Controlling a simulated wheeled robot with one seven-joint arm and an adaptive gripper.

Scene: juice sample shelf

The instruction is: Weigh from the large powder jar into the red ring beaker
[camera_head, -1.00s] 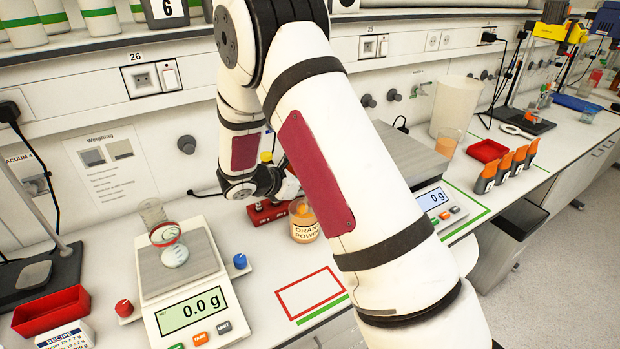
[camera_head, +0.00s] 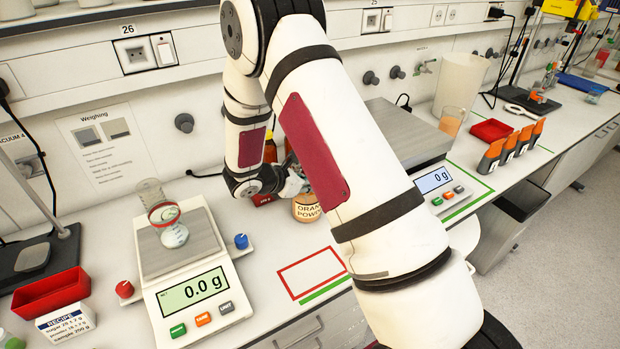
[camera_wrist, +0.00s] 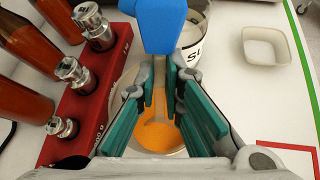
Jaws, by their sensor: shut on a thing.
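The large jar labelled as orange powder (camera_head: 307,208) stands on the bench, partly hidden by my arm. In the wrist view, orange powder (camera_wrist: 160,137) shows below my gripper (camera_wrist: 160,100). My gripper is shut on a tool with a blue handle (camera_wrist: 160,25) and a thin shaft. I cannot tell how deep the tool's end sits in the powder. In the head view my gripper (camera_head: 296,181) is just above the jar, mostly hidden.
A white container (camera_wrist: 192,52) and a white dish (camera_wrist: 262,46) lie beyond. A second balance (camera_head: 435,182) stands to the right. The red-outlined bench area (camera_head: 312,272) is clear.

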